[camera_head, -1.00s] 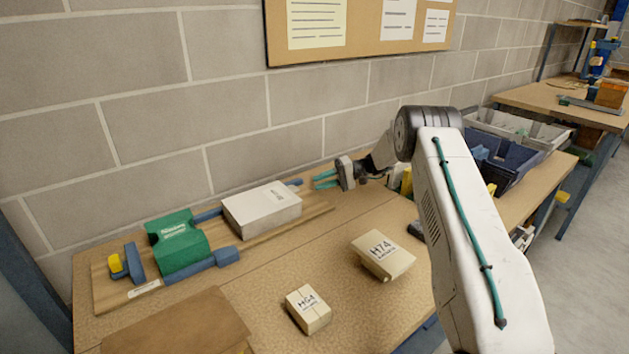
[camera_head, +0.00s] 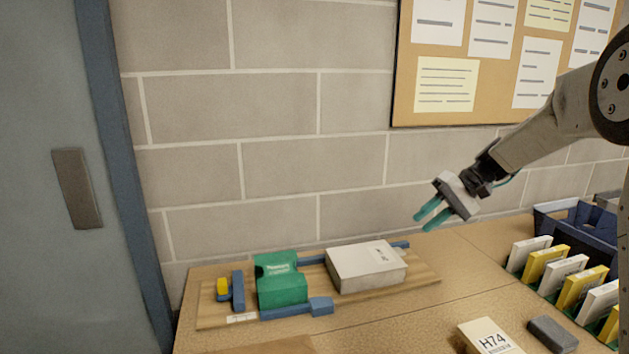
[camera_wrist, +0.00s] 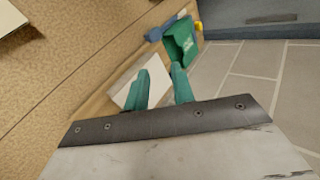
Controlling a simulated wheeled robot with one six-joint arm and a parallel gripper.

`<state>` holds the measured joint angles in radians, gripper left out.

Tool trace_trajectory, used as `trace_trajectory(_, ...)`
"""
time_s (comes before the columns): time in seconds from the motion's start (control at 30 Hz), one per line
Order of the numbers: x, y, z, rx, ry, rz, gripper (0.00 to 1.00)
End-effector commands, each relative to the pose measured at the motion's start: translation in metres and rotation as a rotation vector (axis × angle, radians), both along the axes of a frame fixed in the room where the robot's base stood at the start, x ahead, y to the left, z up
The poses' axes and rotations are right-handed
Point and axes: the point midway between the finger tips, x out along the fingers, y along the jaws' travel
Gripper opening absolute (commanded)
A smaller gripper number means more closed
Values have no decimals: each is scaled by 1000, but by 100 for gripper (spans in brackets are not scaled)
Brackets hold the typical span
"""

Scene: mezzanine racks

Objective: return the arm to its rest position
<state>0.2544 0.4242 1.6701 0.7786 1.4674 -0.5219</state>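My gripper (camera_head: 434,214) is raised in front of the block wall, above and to the right of the white box on the bench. Its two teal fingers are apart with nothing between them. In the wrist view the open fingers (camera_wrist: 160,84) point toward the white box (camera_wrist: 127,82) and the green block (camera_wrist: 180,43), touching neither. My arm comes in from the right edge of the head view.
The wooden board (camera_head: 424,276) holds the white box (camera_head: 366,268) and green block (camera_head: 280,280). An H74 box (camera_head: 488,338), dark block (camera_head: 552,335), upright cards (camera_head: 545,266) and blue bin (camera_head: 580,219) are at right. A pinboard (camera_head: 403,95) hangs above; a door (camera_head: 50,180) is at left.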

Motion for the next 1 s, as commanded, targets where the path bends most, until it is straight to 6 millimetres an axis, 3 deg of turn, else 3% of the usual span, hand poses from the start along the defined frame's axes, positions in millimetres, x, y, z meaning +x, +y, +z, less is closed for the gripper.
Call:
trace_trajectory(0.03,-18,7,13,-37,-1,9,25)
trace_trajectory(0.2,-76,20,40,-166,7,24,25)
trace_trajectory(0.5,-183,31,64,-391,-12,26,25)
trace_trajectory(0.77,-273,27,61,-578,-63,7,25)
trace_trajectory(1.0,-344,14,43,-734,-131,-25,25)
